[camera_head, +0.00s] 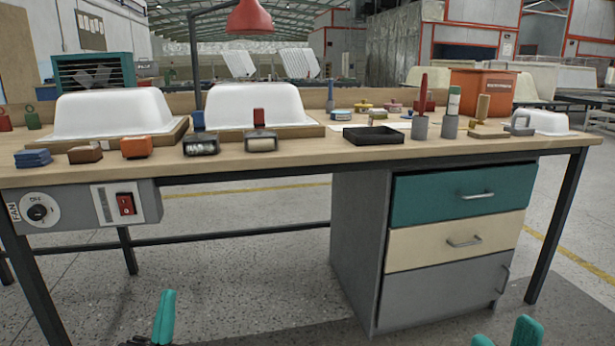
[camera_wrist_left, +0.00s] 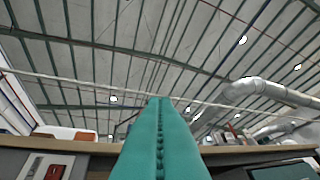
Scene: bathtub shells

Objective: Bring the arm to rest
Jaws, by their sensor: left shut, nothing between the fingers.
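My left gripper (camera_head: 164,318) is low in the head view, in front of the bench and below its top. Its teal fingers are together and empty; the left wrist view also shows them shut (camera_wrist_left: 160,140), with a seam down the middle, pointing up at the ceiling. My right gripper (camera_head: 507,335) is at the bottom right edge of the head view. Two teal fingertips show there with a gap between them and nothing visible in it. The rest of it is cut off.
The workbench (camera_head: 300,160) stands ahead, bearing two white tub shells (camera_head: 112,112) (camera_head: 255,105), a black tray (camera_head: 373,136) and several small tools. A switch box (camera_head: 95,206) hangs under its left front. A drawer cabinet (camera_head: 350,235) stands at right. Floor (camera_head: 240,270) between is clear.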

